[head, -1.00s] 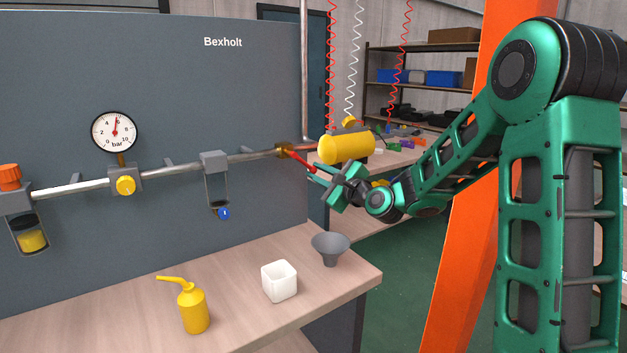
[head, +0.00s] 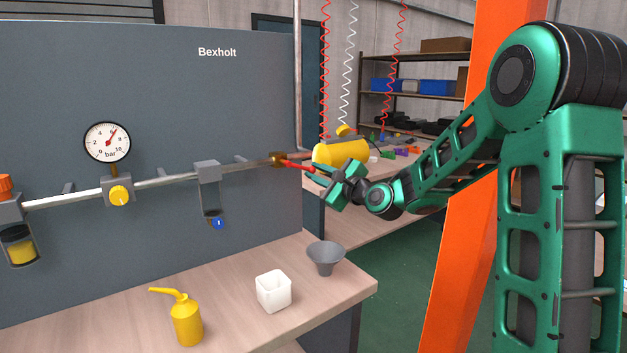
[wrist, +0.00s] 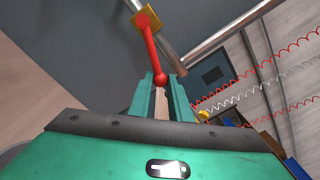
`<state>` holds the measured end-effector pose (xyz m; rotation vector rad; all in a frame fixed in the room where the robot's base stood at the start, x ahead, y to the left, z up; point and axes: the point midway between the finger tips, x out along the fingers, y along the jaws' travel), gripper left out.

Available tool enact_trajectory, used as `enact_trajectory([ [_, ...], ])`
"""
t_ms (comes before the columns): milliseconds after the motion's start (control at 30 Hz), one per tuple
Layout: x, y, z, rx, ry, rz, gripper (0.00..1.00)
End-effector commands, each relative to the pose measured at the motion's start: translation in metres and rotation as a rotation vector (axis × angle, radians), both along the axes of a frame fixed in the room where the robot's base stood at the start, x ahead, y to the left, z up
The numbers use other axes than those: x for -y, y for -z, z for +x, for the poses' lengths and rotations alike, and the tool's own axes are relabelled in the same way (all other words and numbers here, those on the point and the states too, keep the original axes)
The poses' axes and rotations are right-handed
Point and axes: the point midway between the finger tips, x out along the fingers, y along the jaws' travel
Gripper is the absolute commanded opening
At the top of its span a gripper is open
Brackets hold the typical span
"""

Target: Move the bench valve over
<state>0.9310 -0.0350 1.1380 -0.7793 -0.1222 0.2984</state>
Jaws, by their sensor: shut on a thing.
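The bench valve is a brass body (head: 278,159) on the pipe, with a red lever (head: 298,165) slanting slightly down to the right in the head view. In the wrist view the brass body (wrist: 146,19) is at the top, and the red lever (wrist: 152,48) runs down to a ball end between my fingertips. My gripper (head: 322,177), with green fingers (wrist: 162,82), is shut on the lever's ball end. The fingers partly hide the grip in the head view. A round gauge (head: 107,142) on the same pipe has its red needle pointing up and right.
A grey panel (head: 240,100) is behind the pipe (head: 145,184). A yellow tank (head: 341,153) shows beyond my gripper. An orange post (head: 452,270) stands near my arm.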

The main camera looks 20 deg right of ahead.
Motion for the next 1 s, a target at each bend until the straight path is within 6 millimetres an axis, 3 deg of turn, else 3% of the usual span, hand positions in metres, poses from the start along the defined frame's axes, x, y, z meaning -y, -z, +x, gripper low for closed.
enact_trajectory([
  [333,0.000,-0.003,0.000,0.002,0.001,0.001,0.05],
  [733,0.003,-0.025,0.002,0.005,-0.002,0.002,0.07],
  [1000,0.002,-0.027,0.001,0.004,-0.004,0.002,0.07],
])
